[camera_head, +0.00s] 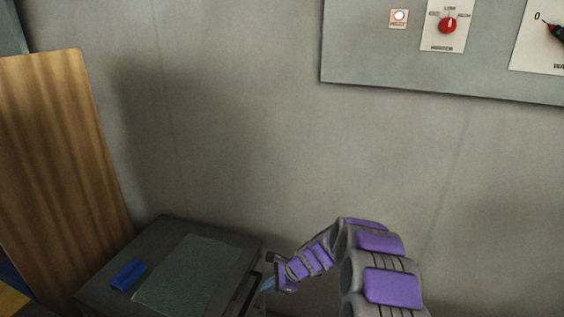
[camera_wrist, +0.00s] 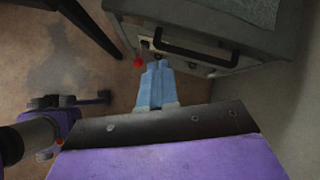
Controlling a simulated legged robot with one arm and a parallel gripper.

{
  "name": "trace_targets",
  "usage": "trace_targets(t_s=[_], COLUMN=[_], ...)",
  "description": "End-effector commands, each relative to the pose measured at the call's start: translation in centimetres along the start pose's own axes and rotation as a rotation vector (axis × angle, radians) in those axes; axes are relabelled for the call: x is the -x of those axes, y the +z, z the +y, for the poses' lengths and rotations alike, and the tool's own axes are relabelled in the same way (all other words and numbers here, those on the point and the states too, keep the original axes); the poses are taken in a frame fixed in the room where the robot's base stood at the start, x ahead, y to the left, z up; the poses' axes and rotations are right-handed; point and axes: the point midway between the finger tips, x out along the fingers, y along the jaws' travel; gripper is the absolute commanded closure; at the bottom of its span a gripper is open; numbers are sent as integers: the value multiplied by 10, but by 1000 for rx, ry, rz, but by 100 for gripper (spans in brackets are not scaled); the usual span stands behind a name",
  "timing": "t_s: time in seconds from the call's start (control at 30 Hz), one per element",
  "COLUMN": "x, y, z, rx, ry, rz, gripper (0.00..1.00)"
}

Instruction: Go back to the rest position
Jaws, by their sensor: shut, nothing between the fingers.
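My gripper (camera_wrist: 157,80) is shut and empty, its light blue fingers together in the wrist view. In the head view its tip (camera_head: 268,285) shows low, beside the right side of a dark cabinet (camera_head: 210,234). My purple and grey arm reaches there from the lower right. In the wrist view the fingers point toward the cabinet front, which has a black handle (camera_wrist: 196,52) and a small red knob (camera_wrist: 138,62). I cannot tell whether the fingers touch the cabinet.
A blue object (camera_head: 128,274) lies on the cabinet top beside a textured panel (camera_head: 187,272). A wooden board (camera_head: 62,150) stands at the left. A grey panel (camera_head: 360,60) with a red dial (camera_head: 447,23) is on the wall. The wall between is bare.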

Motion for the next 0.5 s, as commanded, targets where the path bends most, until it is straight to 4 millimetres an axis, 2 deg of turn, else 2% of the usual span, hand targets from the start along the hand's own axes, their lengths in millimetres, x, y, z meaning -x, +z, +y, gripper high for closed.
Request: trace_targets(t_s=[0.03,0.2,0.5], x=[15,58,128], y=[15,53,98], z=[8,40,111], rx=[58,254,583], ry=[16,77,194], rz=[-3,1,42], gripper=[100,100,100])
